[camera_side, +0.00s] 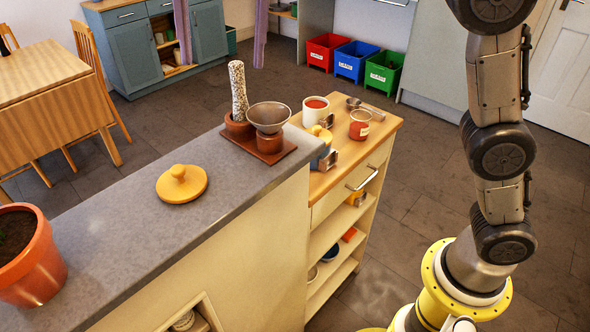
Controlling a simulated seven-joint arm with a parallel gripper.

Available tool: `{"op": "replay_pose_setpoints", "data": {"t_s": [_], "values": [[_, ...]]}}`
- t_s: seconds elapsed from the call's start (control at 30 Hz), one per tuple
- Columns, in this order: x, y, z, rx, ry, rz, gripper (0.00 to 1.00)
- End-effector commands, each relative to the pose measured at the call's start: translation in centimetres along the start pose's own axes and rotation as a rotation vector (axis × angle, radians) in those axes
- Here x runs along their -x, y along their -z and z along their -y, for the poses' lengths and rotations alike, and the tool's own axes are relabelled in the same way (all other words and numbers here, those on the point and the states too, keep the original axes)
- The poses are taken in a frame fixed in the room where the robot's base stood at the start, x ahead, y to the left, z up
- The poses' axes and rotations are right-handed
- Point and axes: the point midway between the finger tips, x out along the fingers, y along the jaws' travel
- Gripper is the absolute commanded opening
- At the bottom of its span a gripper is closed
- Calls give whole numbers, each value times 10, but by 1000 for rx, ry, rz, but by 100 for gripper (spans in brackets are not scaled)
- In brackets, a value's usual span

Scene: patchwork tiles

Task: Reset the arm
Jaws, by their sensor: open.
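My arm stands upright at the right on a yellow-ringed base, and its upper part leaves the top of the picture. Two purple fingers of my gripper (222,66) hang down from the top edge, left of centre. They are wide apart with nothing between them. The gripper's body and wrist are out of view. The fingertips appear above the level of the counter, clear of everything on it.
Open floor (420,190) lies right of the cart.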

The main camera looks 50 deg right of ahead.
Motion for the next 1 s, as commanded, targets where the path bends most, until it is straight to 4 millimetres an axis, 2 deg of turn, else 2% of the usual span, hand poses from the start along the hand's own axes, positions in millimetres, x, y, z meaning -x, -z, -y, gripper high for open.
{"op": "replay_pose_setpoints", "data": {"t_s": [0.03,0.2,0.33,0.47,0.67,0.8,0.9,1.0], "values": [[14,-8,22,-46,-17,10,100],[34,-24,87,-259,-65,39,100],[38,-27,135,-466,-110,59,100],[29,-23,182,-701,-158,75,100],[-6,-8,249,-1117,-248,83,100],[-46,7,288,-1438,-317,70,100],[-82,18,311,-1679,-365,45,100],[-117,27,325,-1910,-400,7,100]]}}
